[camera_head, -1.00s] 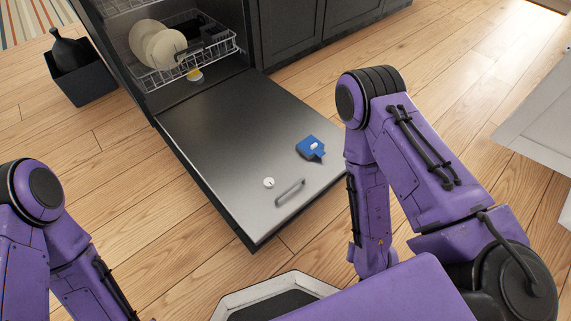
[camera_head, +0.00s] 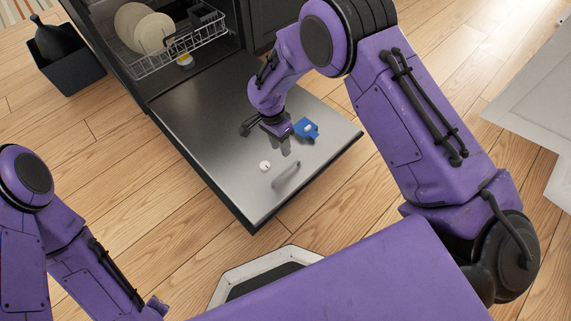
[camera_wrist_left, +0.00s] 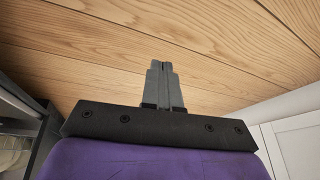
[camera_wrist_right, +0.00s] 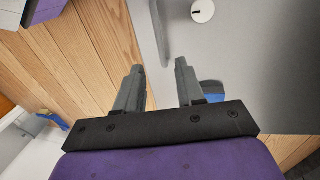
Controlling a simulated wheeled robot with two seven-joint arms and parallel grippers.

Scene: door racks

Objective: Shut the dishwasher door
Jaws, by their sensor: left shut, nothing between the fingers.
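The dishwasher door (camera_head: 200,115) is folded down, its steel inner face up. A grey bar handle (camera_head: 287,174) and a white round knob (camera_head: 265,166) are near its outer edge. My right gripper (camera_head: 270,138) is above the door, left of a blue piece (camera_head: 307,129). In the right wrist view, my right gripper (camera_wrist_right: 158,65) is open and empty, with the handle (camera_wrist_right: 161,30) beyond the gap between its fingers. Contact with the door cannot be told. In the left wrist view, my left gripper (camera_wrist_left: 162,66) is shut and empty, with wood floor beyond.
The dishwasher rack (camera_head: 180,57) holds several plates (camera_head: 150,30) and dark items. A dark bin (camera_head: 70,62) stands at the left. Dark cabinets border the dishwasher. A white panelled unit (camera_head: 535,115) is at the right. Wood floor surrounds the door.

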